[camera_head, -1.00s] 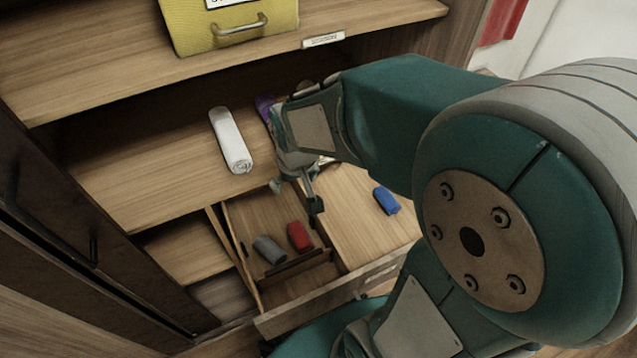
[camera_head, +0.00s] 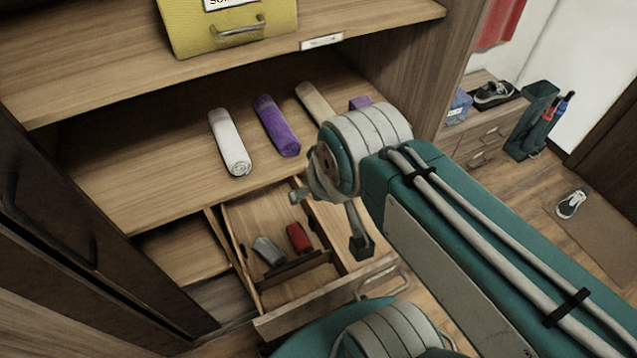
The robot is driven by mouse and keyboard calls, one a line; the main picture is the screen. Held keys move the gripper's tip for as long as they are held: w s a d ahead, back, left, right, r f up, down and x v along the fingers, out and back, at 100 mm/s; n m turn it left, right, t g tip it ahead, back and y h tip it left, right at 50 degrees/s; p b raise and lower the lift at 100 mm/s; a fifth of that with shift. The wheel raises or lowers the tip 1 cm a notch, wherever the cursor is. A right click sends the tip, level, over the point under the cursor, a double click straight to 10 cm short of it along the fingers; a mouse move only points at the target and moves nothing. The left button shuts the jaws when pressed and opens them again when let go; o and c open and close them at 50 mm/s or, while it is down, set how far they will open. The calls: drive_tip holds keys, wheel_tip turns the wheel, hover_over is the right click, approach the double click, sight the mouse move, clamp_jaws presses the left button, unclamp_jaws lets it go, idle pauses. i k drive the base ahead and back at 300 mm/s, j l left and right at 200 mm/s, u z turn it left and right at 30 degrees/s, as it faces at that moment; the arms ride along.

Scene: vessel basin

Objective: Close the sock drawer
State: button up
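The sock drawer (camera_head: 330,295) is pulled open below the cabinet shelf, its wooden front toward me. A metal handle (camera_head: 385,283) shows at the front's right end, partly behind my arm. A grey rolled sock (camera_head: 268,250) and a red rolled sock (camera_head: 299,238) lie in its left part. The right part is largely hidden by my arm. My gripper (camera_head: 330,220) is above the drawer, behind the front panel as I see it. Its fingers are spread wide, with nothing seen between them.
White (camera_head: 229,142), purple (camera_head: 276,125) and tan (camera_head: 314,103) rolls lie on the shelf above the drawer. A yellow box (camera_head: 230,30) stands on the upper shelf. A dark cabinet door (camera_head: 75,230) is at left. Open floor, a mat and a shoe (camera_head: 571,204) are at right.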

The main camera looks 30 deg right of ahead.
sight(267, 211)
drive_tip(key=k+l, duration=0.65)
drive_tip(key=j, duration=0.45)
drive_tip(key=i+z, duration=0.05)
